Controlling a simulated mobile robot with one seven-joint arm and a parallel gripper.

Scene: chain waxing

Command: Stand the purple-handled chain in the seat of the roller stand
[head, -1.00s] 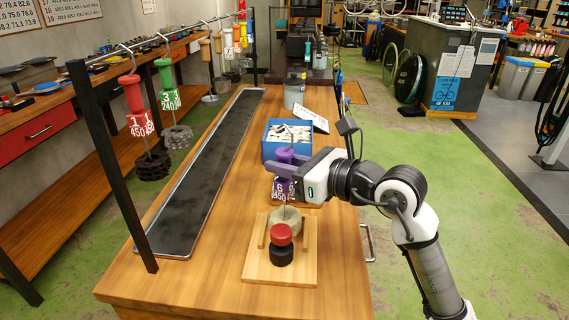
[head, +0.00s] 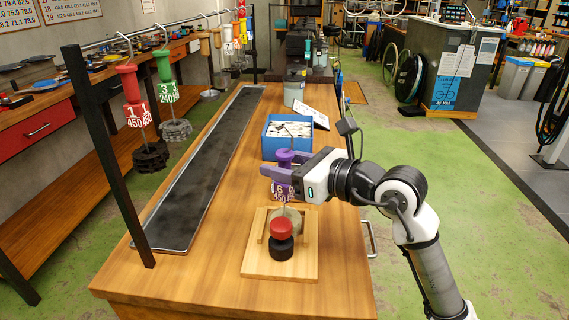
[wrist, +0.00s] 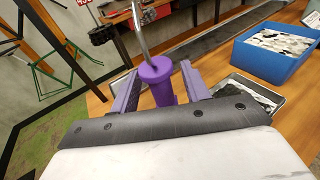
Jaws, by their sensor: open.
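The purple-handled chain stands on the wooden roller stand (head: 252,262). Its purple handle (head: 285,158) is on top, with a number 6 tag (head: 283,190) below it. A thin rod runs down to a grey chain coil (head: 293,215), which sits between the stand's wooden side blocks. The coil's underside is hidden. My gripper (head: 278,173) is around the handle, and in the wrist view the handle (wrist: 160,82) stands between its purple fingers with gaps at the sides. The gripper is open.
A red and black knob (head: 281,230) stands at the stand's front. A blue bin (head: 270,146) is behind my gripper. A long dark tray (head: 190,195) lies to the left. Chains with red (head: 129,88) and green handles (head: 165,70) hang from a rail.

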